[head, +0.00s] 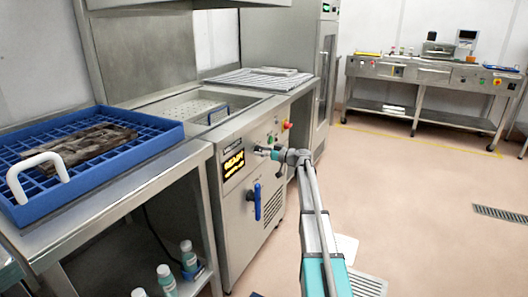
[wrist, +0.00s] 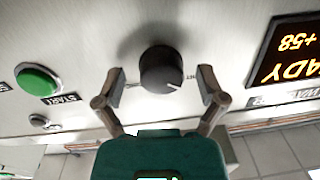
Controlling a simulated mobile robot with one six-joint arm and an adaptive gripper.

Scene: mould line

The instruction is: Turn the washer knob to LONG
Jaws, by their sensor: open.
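The washer (head: 238,222) is a steel cabinet with a lit display (head: 233,164) on its front. In the wrist view its dark round knob (wrist: 160,66) sits on the panel, with a white pointer mark toward the lower right of the picture. My gripper (wrist: 161,84) is open, with one fingertip on each side of the knob; I cannot tell whether they touch it. A label beside the knob is mostly hidden by the right finger, so the LONG mark is not readable. In the head view my gripper (head: 268,151) is at the panel and hides the knob.
In the wrist view a green button (wrist: 38,78) labelled START is left of the knob, and the display (wrist: 290,50) reads READY +58, upside down. In the head view a blue handle (head: 257,202) sticks out below.

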